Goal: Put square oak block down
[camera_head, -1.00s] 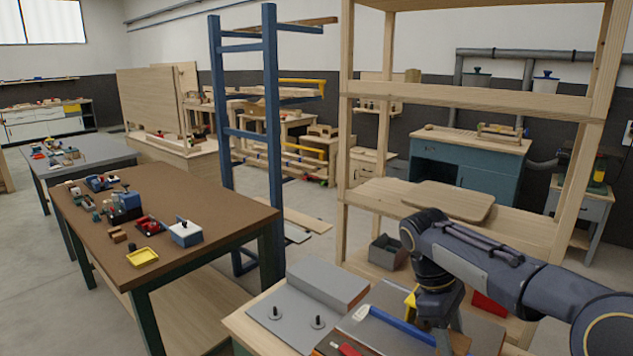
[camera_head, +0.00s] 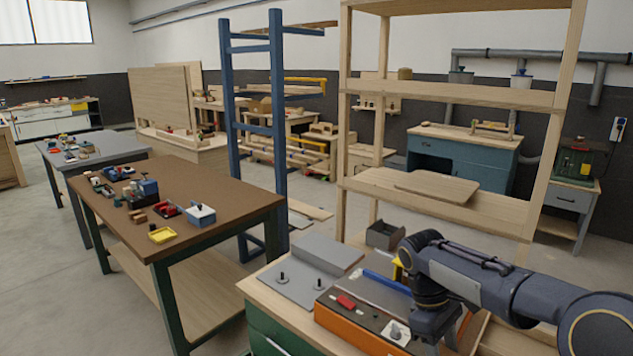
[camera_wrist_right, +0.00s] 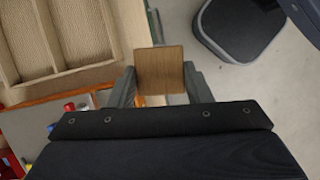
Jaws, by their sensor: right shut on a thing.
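The square oak block (camera_wrist_right: 160,70) shows in the right wrist view as a small brown wooden square. My right gripper (camera_wrist_right: 160,82) is shut on it, with one grey finger at each side. The block is over the edge of a wooden bench with pale floor beyond it; its height cannot be told. In the head view my right arm reaches in from the right, and its fingertips and the block are hidden. My left gripper is not in view.
An orange-sided machine (camera_head: 362,327) with a red switch stands on the near bench. A compartmented wooden tray (camera_wrist_right: 60,72) lies beside the block. A pale wooden shelf (camera_head: 450,208) stands behind my arm. A brown table (camera_head: 225,198) at left holds small items.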

